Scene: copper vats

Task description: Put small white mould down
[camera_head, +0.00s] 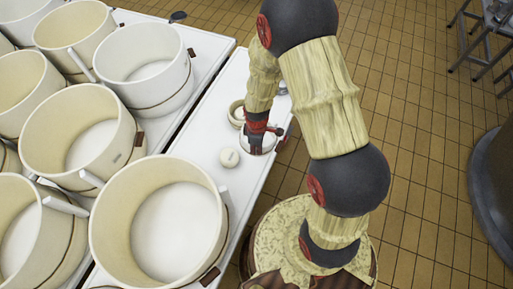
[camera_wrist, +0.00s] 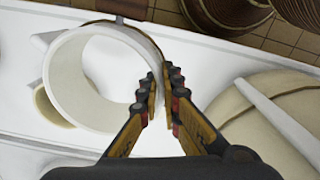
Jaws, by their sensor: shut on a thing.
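The small white mould (camera_wrist: 72,82) is an open, hollow ring in the wrist view. My gripper (camera_wrist: 164,98) is shut on its right wall, with one finger inside the ring and one outside. In the head view my gripper (camera_head: 257,133) points down over the white table strip, and the mould (camera_head: 266,146) shows partly behind it. I cannot tell whether the mould touches the table or hangs just above it.
A cream cup-like mould (camera_head: 235,115) stands close by; it is partly hidden behind the held mould in the wrist view (camera_wrist: 47,106). Several large pale vats (camera_head: 162,225) crowd the left.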

